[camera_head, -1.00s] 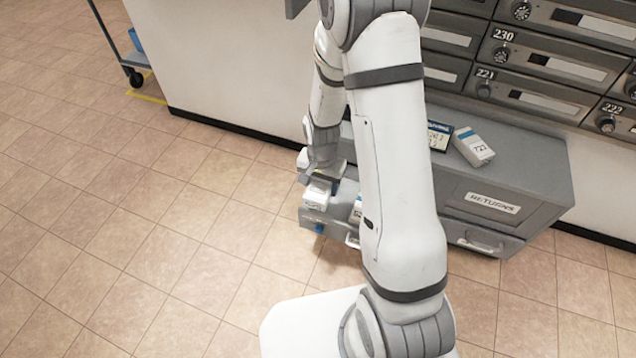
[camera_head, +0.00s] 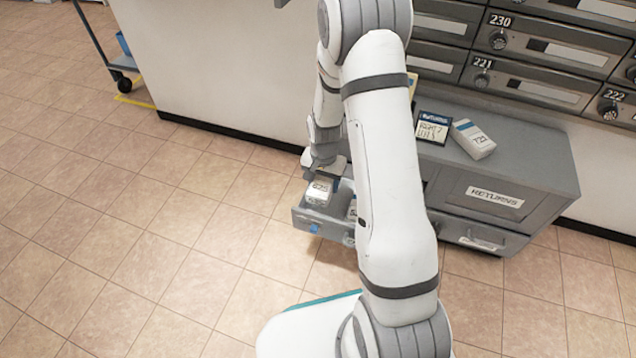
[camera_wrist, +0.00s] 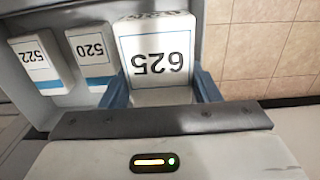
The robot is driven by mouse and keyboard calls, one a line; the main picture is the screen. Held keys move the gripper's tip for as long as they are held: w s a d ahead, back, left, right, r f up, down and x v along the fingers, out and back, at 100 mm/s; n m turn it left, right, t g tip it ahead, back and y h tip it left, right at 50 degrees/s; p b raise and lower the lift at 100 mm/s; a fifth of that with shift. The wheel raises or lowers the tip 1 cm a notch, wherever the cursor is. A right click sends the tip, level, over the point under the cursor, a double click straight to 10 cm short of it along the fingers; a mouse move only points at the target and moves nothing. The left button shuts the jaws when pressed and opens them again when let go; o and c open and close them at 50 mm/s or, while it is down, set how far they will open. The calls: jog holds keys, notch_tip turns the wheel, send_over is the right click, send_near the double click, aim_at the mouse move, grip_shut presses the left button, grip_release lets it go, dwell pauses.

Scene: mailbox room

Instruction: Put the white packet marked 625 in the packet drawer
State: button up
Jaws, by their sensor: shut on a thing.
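The white packet marked 625 (camera_wrist: 157,48) is between the blue-grey fingers of my gripper (camera_wrist: 162,88), which is shut on it. In the head view my gripper (camera_head: 324,172) points down and holds the packet (camera_head: 318,191) at the left end of the open grey packet drawer (camera_head: 328,227). In the wrist view the drawer (camera_wrist: 72,15) also holds white packets marked 522 (camera_wrist: 38,60) and 520 (camera_wrist: 92,52), beside the held one. The 625 packet looks larger and nearer than these. I cannot tell whether its base touches the drawer floor.
A grey cabinet (camera_head: 540,165) with a RETURNS label stands to the right. On top lie a white packet marked 722 (camera_head: 473,138) and a dark card (camera_head: 433,127). Numbered mailboxes (camera_head: 540,50) line the wall. Tiled floor is clear at left; a cart (camera_head: 122,82) stands behind.

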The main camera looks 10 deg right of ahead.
jog(key=shift+w+d+f+b, duration=0.2)
jog(key=shift+f+b, duration=0.55)
jog(key=shift+f, duration=0.75)
jog(key=shift+w+d+f+b, duration=0.1)
jog(key=shift+w+f+b, duration=0.15)
jog(key=shift+f+b, duration=0.9)
jog(key=shift+w+d+f+b, duration=0.2)
jog(key=shift+f+b, duration=0.15)
jog(key=shift+f, duration=1.55)
jog(key=o, duration=1.1)
jog(key=shift+a, duration=0.1)
jog(key=shift+o, duration=0.2)
